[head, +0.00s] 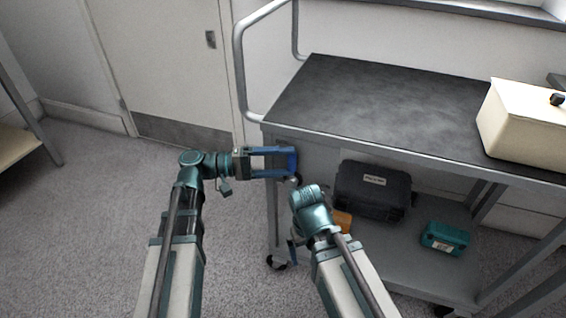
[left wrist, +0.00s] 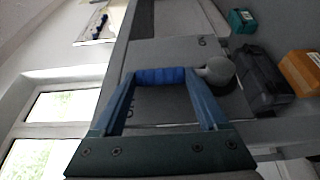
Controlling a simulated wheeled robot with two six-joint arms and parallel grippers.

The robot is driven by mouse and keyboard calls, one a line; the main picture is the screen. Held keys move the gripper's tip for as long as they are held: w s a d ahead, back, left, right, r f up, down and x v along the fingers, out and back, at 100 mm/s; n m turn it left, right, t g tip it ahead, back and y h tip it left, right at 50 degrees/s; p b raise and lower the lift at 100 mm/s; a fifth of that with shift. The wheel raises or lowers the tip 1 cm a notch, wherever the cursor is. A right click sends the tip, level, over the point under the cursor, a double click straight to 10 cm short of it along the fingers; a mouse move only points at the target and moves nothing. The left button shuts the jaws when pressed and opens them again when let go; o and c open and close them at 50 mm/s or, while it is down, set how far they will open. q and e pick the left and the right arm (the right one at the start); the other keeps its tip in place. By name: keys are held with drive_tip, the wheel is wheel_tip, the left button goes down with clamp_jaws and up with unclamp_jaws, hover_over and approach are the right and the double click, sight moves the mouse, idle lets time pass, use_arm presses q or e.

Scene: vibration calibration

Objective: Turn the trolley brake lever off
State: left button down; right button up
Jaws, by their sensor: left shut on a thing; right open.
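The trolley (head: 385,105) has a dark top and a grey end panel, which shows in the left wrist view (left wrist: 150,52) with small dark markings too blurred to read surely. The brake lever's blue grip (left wrist: 160,76) lies across this panel, between my left fingertips. A grey round knob (left wrist: 218,70) sits beside the right-hand fingertip. My left gripper (head: 288,161) is shut on the lever at the trolley's near left end. My right gripper (head: 293,248) is lower, partly hidden behind its own wrist, open and apart from the lever.
A cream box (head: 525,120) stands on the trolley top at right. The lower shelf holds a black case (head: 372,190), a teal box (head: 445,238) and a partly hidden orange box (head: 342,221). A metal handrail (head: 240,70) rises at the left end. Floor at left is clear.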

use_arm(q)
unclamp_jaws()
drive_tip(key=shift+a, duration=0.1)
drive_tip(key=s+a, duration=0.1)
drive_tip(key=a, duration=1.2)
drive_tip(key=shift+a+f, duration=0.15)
drive_tip(key=shift+a, duration=0.15)
drive_tip(key=shift+d, duration=0.1)
drive_tip(key=d, duration=0.9)
drive_tip(key=w+d, duration=0.1)
drive_tip(key=d, duration=0.3)
drive_tip(key=shift+d, duration=0.3)
